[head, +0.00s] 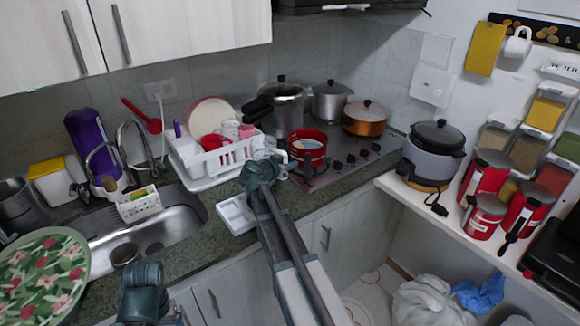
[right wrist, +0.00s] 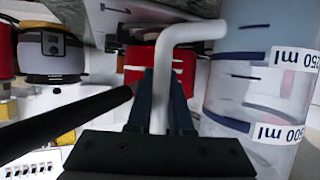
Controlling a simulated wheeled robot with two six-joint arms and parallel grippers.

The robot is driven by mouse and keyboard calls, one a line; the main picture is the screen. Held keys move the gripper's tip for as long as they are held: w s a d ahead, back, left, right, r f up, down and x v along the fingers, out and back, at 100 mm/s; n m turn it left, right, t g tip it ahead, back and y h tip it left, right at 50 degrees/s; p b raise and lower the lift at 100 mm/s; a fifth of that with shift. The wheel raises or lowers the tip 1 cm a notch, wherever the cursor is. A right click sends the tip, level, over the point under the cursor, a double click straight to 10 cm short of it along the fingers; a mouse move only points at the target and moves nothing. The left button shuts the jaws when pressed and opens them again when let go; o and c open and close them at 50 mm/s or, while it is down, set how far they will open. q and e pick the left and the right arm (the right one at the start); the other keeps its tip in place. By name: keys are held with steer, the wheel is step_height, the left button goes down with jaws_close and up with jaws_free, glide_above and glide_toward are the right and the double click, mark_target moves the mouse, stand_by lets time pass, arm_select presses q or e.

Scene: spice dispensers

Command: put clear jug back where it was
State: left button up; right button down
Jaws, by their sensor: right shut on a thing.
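The clear jug (right wrist: 265,90) fills the right side of the right wrist view. It is see-through with dark blue lines and labels reading 250 ml and 500 ml. Its white bent handle (right wrist: 185,38) runs down between the fingers of my right gripper (right wrist: 160,100), which is shut on it. In the head view my right gripper (head: 272,162) is over the counter, between the dish rack and the stove. It and my wrist hide most of the jug there. My left arm's joint shows at the lower left, but the left gripper cannot be seen.
A white dish rack (head: 222,158) with cups is left of my right gripper. A red pot (head: 307,148) stands on the stove just right. A white tray (head: 236,214) lies on the counter in front. The sink (head: 160,232) is left. A rice cooker (head: 434,152) and red canisters (head: 486,172) stand right.

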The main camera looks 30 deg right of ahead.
steer(key=c, duration=1.2)
jaws_free()
steer(key=shift+f, duration=0.1)
steer(key=shift+c, duration=0.2)
steer(key=o, duration=0.4)
steer(key=shift+r, duration=0.25)
steer(key=p+v, duration=0.4)
steer(key=v, duration=0.8)
steer(key=shift+f, duration=0.1)
